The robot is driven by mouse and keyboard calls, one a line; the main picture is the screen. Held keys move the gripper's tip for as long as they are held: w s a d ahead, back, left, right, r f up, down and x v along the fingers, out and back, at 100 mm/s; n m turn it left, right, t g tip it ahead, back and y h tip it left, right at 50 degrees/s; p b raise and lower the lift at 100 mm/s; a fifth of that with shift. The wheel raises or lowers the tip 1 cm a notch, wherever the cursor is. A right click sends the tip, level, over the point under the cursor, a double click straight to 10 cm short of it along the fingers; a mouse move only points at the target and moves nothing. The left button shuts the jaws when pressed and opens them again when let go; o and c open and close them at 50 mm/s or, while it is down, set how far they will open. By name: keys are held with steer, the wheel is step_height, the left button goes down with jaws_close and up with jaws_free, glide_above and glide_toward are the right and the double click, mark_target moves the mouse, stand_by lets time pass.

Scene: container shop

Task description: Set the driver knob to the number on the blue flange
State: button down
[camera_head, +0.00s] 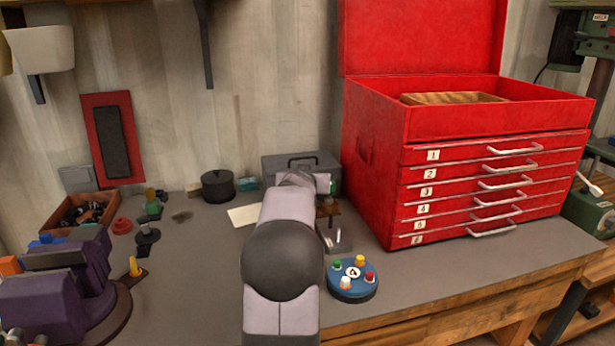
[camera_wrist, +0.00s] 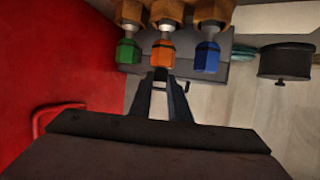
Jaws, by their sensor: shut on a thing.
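The blue flange (camera_head: 341,290) is a round disc on the bench near the front edge. A white spot at its centre bears a dark number that looks like a tilted 4, with green, yellow, red and white pegs around it. In the wrist view, three knobs stand in a row: green (camera_wrist: 127,52), orange (camera_wrist: 163,54) and blue (camera_wrist: 207,57), each on a silver collar. My gripper (camera_wrist: 164,76) is shut with its fingertips at the orange knob. In the head view my arm hides most of this. I cannot read any setting on the knobs.
The red toolbox (camera_head: 373,190) with numbered drawers stands right of my arm. A grey box (camera_head: 270,168) and a black pot (camera_head: 217,187) stand behind. A purple vise (camera_head: 60,295) and small parts are at left.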

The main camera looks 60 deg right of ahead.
steer(key=shift+s+d+f+n+t+y+p, duration=0.15)
steer(key=shift+n+t+y+p, duration=0.35)
steer(key=shift+p, duration=1.35)
steer(key=shift+s+a+r+n+t+y+p, duration=0.15)
steer(key=shift+n+t+p, duration=0.55)
steer(key=shift+p, duration=1.1)
steer(key=shift+d+n+t+y+p, duration=0.25)
steer(key=shift+n+t+y+p, duration=0.35)
steer(key=shift+p, duration=2.4)
steer(key=shift+f, duration=0.1)
steer(key=c, duration=1.6)
jaws_free()
steer(key=shift+c, duration=0.2)
steer(key=shift+s+a, duration=0.1)
steer(key=b+v, duration=0.1)
steer(key=v, duration=0.6)
steer(key=shift+s, duration=0.1)
